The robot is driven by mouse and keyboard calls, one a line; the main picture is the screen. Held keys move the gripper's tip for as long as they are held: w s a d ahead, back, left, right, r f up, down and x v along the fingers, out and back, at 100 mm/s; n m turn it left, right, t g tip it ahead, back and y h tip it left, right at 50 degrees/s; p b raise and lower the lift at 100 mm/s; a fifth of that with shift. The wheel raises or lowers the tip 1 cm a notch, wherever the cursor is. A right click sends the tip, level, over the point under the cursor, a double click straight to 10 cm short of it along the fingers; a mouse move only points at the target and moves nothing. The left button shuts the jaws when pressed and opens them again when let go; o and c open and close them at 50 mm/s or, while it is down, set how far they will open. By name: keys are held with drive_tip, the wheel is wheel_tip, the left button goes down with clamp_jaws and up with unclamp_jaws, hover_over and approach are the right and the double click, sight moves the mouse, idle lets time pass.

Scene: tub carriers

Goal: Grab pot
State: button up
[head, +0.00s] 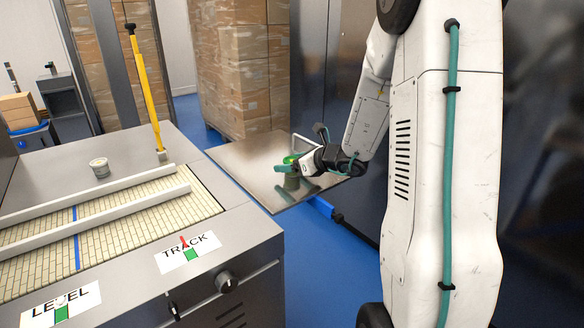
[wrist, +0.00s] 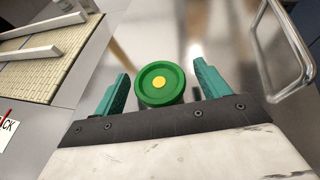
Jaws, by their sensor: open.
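The pot, a small round container with a green lid and a yellow centre dot, shows in the wrist view (wrist: 160,84). In the head view the pot (head: 291,181) stands on a metal plate (head: 245,160), its lower body greyish green and partly hidden by my gripper. My gripper (head: 290,165) is open at the pot. In the wrist view its two teal fingers (wrist: 160,88) stand on either side of the lid, with a gap on each side. I cannot tell how low the fingers reach along the pot.
A metal loop handle (wrist: 288,45) rises at the right of the wrist view. Wrapped boxes (head: 240,70) stand behind the plate.

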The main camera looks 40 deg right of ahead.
drive_tip(key=c, duration=1.1)
drive_tip(key=shift+r, duration=0.1)
